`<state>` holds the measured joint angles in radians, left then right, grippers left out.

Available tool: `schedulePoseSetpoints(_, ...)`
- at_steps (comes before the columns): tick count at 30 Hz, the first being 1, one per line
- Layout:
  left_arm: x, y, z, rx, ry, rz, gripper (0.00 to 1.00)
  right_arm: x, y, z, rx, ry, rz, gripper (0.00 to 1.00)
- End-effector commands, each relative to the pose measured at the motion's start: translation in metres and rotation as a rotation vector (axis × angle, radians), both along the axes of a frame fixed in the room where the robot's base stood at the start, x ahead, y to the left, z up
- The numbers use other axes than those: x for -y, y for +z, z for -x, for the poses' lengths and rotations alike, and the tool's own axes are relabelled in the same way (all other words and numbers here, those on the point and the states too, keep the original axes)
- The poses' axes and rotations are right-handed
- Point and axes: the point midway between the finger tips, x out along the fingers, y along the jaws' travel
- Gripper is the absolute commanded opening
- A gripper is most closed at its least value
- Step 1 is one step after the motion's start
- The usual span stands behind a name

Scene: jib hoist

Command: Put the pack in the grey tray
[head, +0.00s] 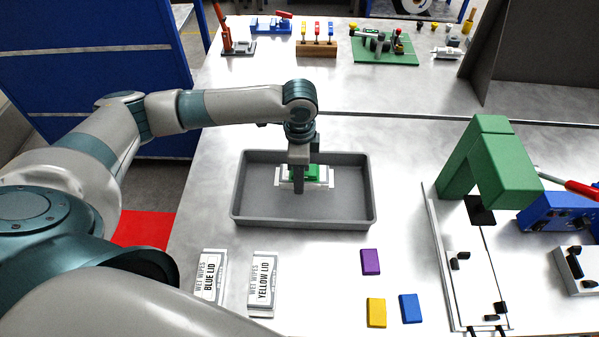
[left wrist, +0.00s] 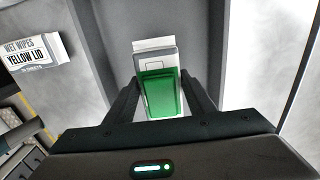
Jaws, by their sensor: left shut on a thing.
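The pack (head: 313,172) is white with a green lid and lies within the outline of the grey tray (head: 350,207), toward the tray's back and middle. My left gripper (head: 298,186) reaches down over the tray and is shut on the pack. In the left wrist view the pack (left wrist: 160,95) sits between the two fingers, its green lid facing the camera and a white end sticking out beyond. I cannot tell whether its underside touches the tray floor. The gripper hides part of the pack in the head view. My right gripper is not in view.
Two wet wipes packs, labelled blue lid (head: 209,278) and yellow lid (head: 262,281), lie in front of the tray. Purple (head: 370,262), yellow (head: 376,312) and blue (head: 410,308) blocks lie to the front right. A green jib (head: 485,165) stands at right. Tools line the back bench.

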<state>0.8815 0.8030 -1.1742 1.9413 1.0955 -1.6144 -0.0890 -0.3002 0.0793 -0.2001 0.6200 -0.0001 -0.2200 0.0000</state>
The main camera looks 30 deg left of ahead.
Motion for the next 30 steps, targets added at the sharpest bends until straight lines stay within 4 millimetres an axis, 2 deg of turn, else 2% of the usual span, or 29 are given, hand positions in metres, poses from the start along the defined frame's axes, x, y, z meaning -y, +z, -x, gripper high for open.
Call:
schedulePoseSetpoints(1, 0.0, -0.005, 0.0, 0.001, 0.0, 0.0, 0.26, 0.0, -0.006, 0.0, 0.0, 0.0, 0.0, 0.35)
schedulePoseSetpoints(21, 0.0, -0.036, 0.0, 0.0, 0.0, 0.0, 0.26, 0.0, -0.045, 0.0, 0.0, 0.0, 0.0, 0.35)
schedulePoseSetpoints(30, 0.0, -0.05, 0.0, -0.002, 0.0, 0.0, 0.26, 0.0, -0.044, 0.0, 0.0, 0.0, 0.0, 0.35)
